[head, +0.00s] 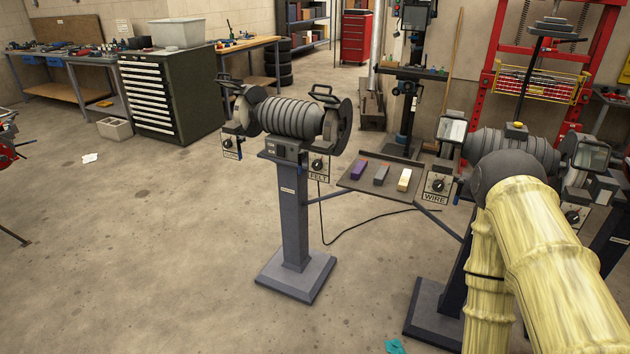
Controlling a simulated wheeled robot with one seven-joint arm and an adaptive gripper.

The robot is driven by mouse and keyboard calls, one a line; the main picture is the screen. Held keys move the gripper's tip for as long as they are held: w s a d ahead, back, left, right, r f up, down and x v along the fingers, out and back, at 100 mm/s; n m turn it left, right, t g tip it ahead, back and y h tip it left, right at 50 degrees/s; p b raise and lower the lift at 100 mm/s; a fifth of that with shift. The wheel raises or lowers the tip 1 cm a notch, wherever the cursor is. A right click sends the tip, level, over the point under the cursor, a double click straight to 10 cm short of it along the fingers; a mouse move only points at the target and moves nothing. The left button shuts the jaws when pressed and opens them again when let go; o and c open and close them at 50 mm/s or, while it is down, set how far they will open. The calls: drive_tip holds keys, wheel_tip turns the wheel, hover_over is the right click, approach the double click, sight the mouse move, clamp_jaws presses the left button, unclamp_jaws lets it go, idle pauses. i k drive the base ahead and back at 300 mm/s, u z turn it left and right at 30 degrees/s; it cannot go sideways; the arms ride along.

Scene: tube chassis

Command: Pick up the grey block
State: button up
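The grey block (381,175) lies on a small dark shelf (352,186) between two bench grinders. A reddish patch shows at its upper end. A purple block (359,169) lies to its left and a cream block (404,179) to its right, with small gaps between them. My yellow-sleeved arm fills the lower right of the head view, to the right of the shelf. My gripper is not in view, so I cannot see whether it is open or shut.
A pedestal grinder (291,117) stands left of the shelf, with a "FELT" box (318,168). The right grinder (500,145), with a "WIRE" box (438,187), is partly behind my arm. A black cable (345,232) lies on the floor. The floor at left is largely clear.

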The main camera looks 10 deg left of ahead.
sight(379, 178)
drive_tip(key=u, duration=0.75)
drive_tip(key=i, duration=0.95)
drive_tip(key=z, duration=0.25)
